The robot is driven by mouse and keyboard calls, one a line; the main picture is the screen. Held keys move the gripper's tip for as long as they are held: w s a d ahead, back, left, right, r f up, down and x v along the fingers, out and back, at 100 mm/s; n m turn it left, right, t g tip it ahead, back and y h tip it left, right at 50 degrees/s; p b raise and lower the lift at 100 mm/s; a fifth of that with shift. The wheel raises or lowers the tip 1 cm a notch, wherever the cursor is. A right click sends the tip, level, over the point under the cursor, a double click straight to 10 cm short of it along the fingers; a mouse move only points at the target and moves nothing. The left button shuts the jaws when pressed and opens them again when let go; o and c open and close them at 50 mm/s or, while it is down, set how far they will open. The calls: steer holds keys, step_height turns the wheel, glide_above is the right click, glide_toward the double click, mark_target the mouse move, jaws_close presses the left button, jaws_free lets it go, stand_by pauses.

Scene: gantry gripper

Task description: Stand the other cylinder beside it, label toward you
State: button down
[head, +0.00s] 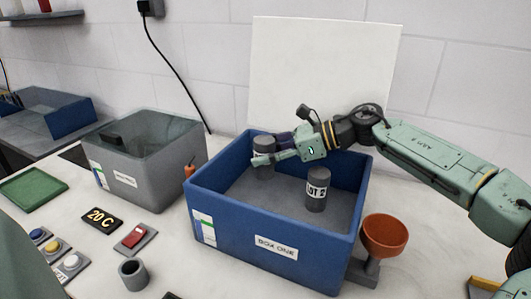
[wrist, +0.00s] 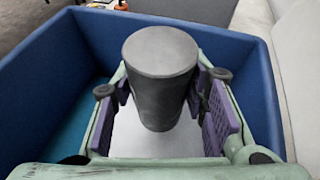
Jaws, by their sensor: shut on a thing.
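A grey cylinder with a white "LOT 2" label (head: 317,190) stands upright on the floor of the blue box, its label toward the head camera. My gripper (head: 268,157) is shut on the other grey cylinder (head: 264,171), inside the box at the back left. In the wrist view this cylinder (wrist: 160,80) sits between the purple finger pads, roughly upright.
A grey bin with a clear top (head: 150,185) stands left of the box. An orange funnel (head: 384,236) is close to the box's right front corner. A white panel (head: 320,75) rises behind. Inside the box, the front left floor is free.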

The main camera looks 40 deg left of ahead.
steer(key=c, duration=1)
jaws_free()
steer(key=shift+o, duration=0.2)
steer(key=shift+r+p, duration=0.3)
steer(key=b+v, duration=0.2)
steer(key=v, duration=1)
steer(key=shift+r+b, duration=0.3)
